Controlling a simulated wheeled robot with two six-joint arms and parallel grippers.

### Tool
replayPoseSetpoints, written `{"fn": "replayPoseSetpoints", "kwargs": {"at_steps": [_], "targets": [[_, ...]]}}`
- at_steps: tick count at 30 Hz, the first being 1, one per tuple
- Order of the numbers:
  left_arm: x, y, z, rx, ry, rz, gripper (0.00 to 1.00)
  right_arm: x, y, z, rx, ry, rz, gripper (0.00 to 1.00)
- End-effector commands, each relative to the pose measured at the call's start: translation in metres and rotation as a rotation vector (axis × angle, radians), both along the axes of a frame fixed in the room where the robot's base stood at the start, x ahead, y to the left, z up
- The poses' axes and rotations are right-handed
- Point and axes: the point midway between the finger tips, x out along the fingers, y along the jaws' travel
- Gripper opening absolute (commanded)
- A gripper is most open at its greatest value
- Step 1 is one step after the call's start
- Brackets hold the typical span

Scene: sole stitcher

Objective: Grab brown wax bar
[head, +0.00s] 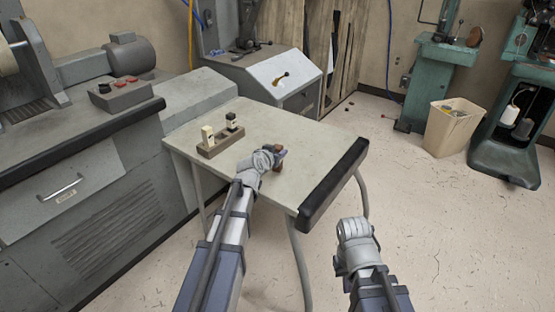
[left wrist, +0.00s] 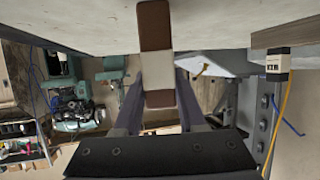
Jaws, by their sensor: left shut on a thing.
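The brown wax bar (left wrist: 154,27) has a pale band around its middle and stands between the two fingers of my left gripper (left wrist: 158,100) in the left wrist view. My left gripper (head: 279,160) is shut on it at the pale band. In the head view the brown bar (head: 281,154) shows only as a small piece past my left wrist, over the table. I cannot tell whether it touches the tabletop. My right gripper (head: 352,228) hangs in front of the table, away from the bar; its fingers are hidden.
A brown wooden holder (head: 222,145) on the table (head: 285,125) carries a cream bar (head: 207,135) and a black bar (head: 231,121), left of my left gripper. A black padded edge (head: 334,184) lines the table's right side. Grey machines stand left; a beige bin (head: 452,128) stands right.

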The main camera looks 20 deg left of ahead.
Motion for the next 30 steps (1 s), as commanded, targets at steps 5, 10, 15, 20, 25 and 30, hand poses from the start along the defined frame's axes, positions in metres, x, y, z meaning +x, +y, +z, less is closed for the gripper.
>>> {"fn": "replayPoseSetpoints", "kwargs": {"at_steps": [5,10,15,20,25,30], "targets": [[0.0,0.0,0.0,0.0,0.0,0.0,0.07,0.0,0.0,0.0,0.0,0.0,0.0,0.0],[0.0,0.0,0.0,0.0,0.0,0.0,0.0,0.0,0.0,0.0,0.0,0.0,0.0,0.0],[0.0,0.0,0.0,0.0,0.0,0.0,0.0,0.0,0.0,0.0,0.0,0.0,0.0,0.0],[0.0,0.0,0.001,0.0,0.0,0.0,0.0,0.0,0.0,0.001,0.0,0.0,0.0,0.0],[0.0,0.0,0.009,0.0,0.0,0.0,0.0,0.0,0.0,0.009,0.001,0.0,-0.001,0.0],[0.0,0.0,0.027,0.0,0.0,0.0,0.0,0.0,0.001,0.027,0.003,0.001,-0.002,0.0]]}}
